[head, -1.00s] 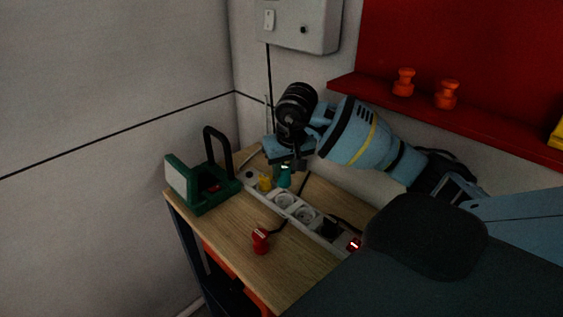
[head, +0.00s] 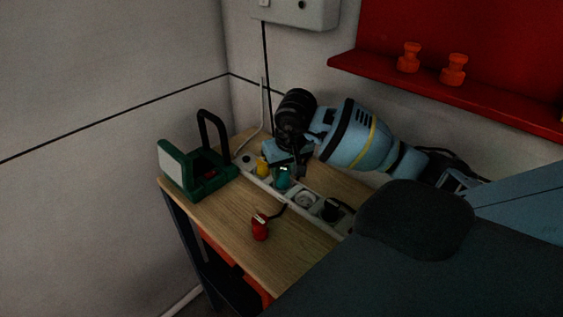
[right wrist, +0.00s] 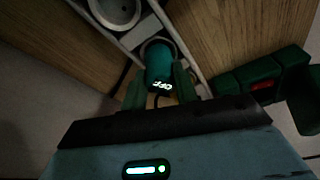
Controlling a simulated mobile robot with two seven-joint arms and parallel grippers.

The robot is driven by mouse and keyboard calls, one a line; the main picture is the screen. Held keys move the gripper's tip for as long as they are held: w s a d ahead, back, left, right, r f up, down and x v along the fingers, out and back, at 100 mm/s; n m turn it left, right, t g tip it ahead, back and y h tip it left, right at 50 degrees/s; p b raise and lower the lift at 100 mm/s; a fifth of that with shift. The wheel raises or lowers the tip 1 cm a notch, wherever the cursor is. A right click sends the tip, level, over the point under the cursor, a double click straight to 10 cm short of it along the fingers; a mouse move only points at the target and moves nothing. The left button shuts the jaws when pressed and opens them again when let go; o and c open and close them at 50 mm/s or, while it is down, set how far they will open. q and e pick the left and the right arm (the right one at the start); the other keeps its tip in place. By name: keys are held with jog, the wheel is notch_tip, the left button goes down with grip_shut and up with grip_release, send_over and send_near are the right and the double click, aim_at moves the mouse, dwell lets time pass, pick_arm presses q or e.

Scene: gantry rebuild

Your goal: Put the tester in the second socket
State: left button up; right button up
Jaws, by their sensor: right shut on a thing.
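The tester (head: 283,179) is a small teal body. In the right wrist view the tester (right wrist: 160,70) shows the lit word "OFF". My right gripper (head: 284,170) is shut on it, with a finger on each side. The tester is at a round socket (right wrist: 154,43) of the white power strip, between a yellow plug (head: 262,167) and an empty socket (head: 305,200). The socket's rim shows past the tester's far end, but I cannot tell whether it is seated. That empty socket also shows in the right wrist view (right wrist: 115,10). My left gripper is not in view.
A black plug (head: 330,211) sits farther along the strip. A red object (head: 260,228) with a black cable is on the bare wood in front. A green holder (head: 195,177) stands at the table's left end. A red shelf (head: 440,91) with orange knobs is above right.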

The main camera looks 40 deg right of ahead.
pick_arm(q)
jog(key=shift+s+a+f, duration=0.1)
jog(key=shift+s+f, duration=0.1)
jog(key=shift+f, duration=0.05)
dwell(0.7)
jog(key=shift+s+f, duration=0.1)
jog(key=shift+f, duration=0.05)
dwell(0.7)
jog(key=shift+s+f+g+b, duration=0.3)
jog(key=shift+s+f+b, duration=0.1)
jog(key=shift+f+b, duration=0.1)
pick_arm(e)
jog(key=shift+f, duration=0.65)
jog(key=o, duration=0.7)
